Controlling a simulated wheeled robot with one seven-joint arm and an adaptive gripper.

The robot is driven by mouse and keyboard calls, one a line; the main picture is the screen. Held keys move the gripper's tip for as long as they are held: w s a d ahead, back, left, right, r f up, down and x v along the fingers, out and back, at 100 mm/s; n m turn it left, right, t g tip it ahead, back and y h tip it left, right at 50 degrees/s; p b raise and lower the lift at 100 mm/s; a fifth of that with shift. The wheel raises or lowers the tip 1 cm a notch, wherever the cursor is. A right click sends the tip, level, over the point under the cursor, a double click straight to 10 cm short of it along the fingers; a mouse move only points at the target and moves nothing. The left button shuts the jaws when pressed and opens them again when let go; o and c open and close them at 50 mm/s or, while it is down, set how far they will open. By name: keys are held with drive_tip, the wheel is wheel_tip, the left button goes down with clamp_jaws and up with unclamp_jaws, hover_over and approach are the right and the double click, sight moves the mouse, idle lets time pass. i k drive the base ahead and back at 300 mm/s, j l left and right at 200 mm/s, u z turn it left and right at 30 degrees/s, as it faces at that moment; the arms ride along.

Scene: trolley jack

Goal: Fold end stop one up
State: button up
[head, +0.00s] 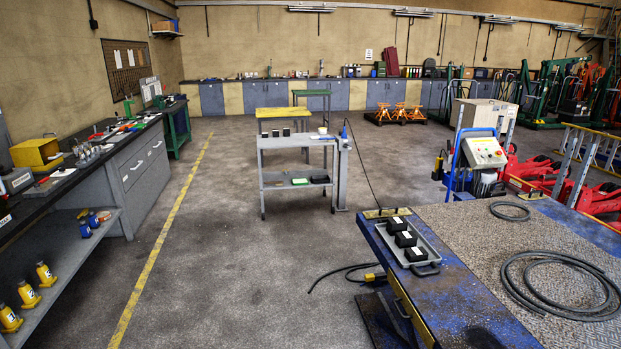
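No label for end stop one can be read in the head view. A small yellow plate (387,212) with a dark knob lies at the far left corner of the blue table (468,318). A similar small fitting (531,195) sits at the table's far right edge. I cannot tell whether either is an end stop, or whether it is folded up or down. My gripper is not in view.
A grey tray (429,254) with three black blocks (404,239) lies along the table's left edge. Black hoses (560,285) lie coiled on its textured top. A grey trolley (296,143) stands ahead. The floor (220,240) left of the table is mostly clear.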

sight(386, 212)
drive_tip(key=i+u, duration=0.1)
drive_tip(key=i, duration=2.05)
drive_tip(key=i+z, duration=0.15)
drive_tip(key=i, duration=0.3)
drive_tip(key=i+j+z, duration=0.15)
drive_tip(key=i, duration=0.35)
drive_tip(key=i+j+z, duration=0.15)
drive_tip(key=i, duration=0.3)
drive_tip(key=i+j+z, duration=0.15)
drive_tip(key=i, duration=0.3)
